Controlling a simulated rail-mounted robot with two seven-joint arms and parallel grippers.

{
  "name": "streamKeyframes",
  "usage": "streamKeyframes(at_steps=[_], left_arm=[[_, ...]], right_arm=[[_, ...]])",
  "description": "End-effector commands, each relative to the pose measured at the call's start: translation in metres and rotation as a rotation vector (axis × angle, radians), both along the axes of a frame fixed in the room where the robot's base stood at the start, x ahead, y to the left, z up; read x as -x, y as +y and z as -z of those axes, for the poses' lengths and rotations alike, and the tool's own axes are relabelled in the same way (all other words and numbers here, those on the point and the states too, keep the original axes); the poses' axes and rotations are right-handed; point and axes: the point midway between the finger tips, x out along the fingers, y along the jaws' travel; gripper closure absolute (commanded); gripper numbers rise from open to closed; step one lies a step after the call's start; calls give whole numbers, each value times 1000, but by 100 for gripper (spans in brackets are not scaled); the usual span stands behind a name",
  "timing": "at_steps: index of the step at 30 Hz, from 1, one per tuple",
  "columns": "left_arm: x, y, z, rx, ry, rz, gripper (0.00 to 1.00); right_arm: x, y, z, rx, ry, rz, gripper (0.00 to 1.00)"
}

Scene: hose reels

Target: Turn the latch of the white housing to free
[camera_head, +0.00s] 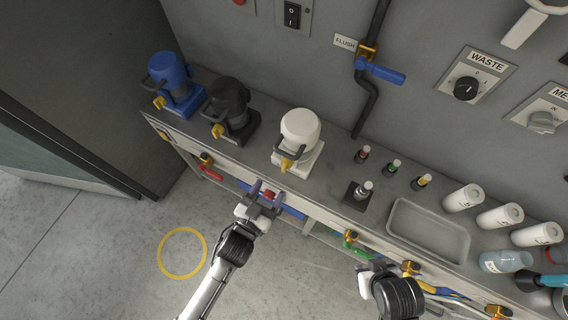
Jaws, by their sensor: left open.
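The white housing (300,128) stands upright on its pale base on the bench, a little left of the middle of the head view. Its yellow latch (286,164) sticks out low at the front, beside a dark grey handle (289,155). My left gripper (267,190) is open in front of the bench's front edge, below and left of the latch in the picture and apart from it. A small red part shows between its fingers; I cannot tell whether they touch it. My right gripper (374,267) is at the lower right, far from the housing; its fingers are not clear.
A black housing (232,105) and a blue housing (172,80) stand to the left with similar yellow latches. Small bottles, a grey tray (428,232) and white canisters (500,216) stand to the right. A blue-handled pipe valve (380,71) is on the wall behind.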

Motion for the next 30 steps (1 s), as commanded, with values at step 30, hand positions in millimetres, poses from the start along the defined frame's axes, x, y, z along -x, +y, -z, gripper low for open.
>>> streamKeyframes(at_steps=[30], left_arm=[[-83,-41,0,0,1,-1,39]], right_arm=[[0,-3,12,9,1,-4,57]])
